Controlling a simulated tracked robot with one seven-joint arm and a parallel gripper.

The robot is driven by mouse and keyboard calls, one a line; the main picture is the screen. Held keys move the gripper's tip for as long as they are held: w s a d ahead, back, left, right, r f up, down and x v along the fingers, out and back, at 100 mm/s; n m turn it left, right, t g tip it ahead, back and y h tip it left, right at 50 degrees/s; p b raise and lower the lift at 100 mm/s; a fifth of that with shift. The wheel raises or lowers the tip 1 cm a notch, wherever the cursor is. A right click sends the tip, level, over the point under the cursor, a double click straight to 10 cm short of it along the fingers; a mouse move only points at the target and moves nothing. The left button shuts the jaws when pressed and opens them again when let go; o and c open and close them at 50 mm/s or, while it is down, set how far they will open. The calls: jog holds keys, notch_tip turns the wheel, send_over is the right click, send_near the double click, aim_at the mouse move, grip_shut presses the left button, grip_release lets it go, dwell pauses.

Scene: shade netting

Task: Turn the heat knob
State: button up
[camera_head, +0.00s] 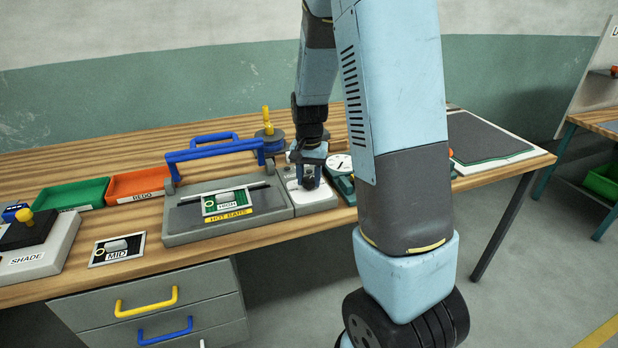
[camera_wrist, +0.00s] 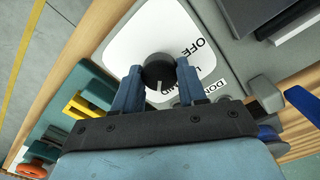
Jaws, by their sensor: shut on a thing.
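The heat knob (camera_wrist: 159,72) is a round black knob with a pale pointer line, on a white dial plate (camera_wrist: 125,45) in the wrist view. The plate carries lettering that reads as OFF, MID and partly hidden words. My gripper (camera_wrist: 157,80) has its two blue fingers on either side of the knob and is shut on it. The pointer line runs toward the gripper, near the MID lettering. In the head view my gripper (camera_head: 308,182) reaches down onto the control panel (camera_head: 318,201) at the right end of the grey sealer, and hides the knob.
The grey sealer (camera_head: 185,238) with a blue handle (camera_head: 215,150) and a HOT BARS label stands left of my gripper. A green dial gauge (camera_head: 341,165) is close on the right. Green (camera_head: 72,193) and orange (camera_head: 135,184) trays lie at the left.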

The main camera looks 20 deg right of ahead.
aim_at(309, 179)
jog(key=m, duration=0.5)
jog(key=shift+w+m, duration=0.1)
jog(key=shift+m, duration=0.2)
dwell(0.4)
jog(key=o, duration=1.1)
jog(key=shift+c, duration=0.2)
notch_tip(309, 179, up, 14)
jog(key=shift+f, duration=0.15)
jog(key=s+a+r+n+t, duration=0.1)
jog(key=s+r+n+t, duration=0.1)
jog(key=s, duration=0.6)
jog(key=s+a+r+n+t, duration=0.1)
jog(key=s+a+r+n, duration=0.1)
jog(key=s+r+n, duration=0.3)
jog(key=s+a+r+n+t, duration=0.1)
jog(key=s+n, duration=0.4)
jog(key=s, duration=0.6)
notch_tip(309, 179, up, 2)
jog(key=shift+a+r+t, duration=0.25)
jog(key=shift+a+t, duration=0.15)
jog(key=shift+t, duration=0.4)
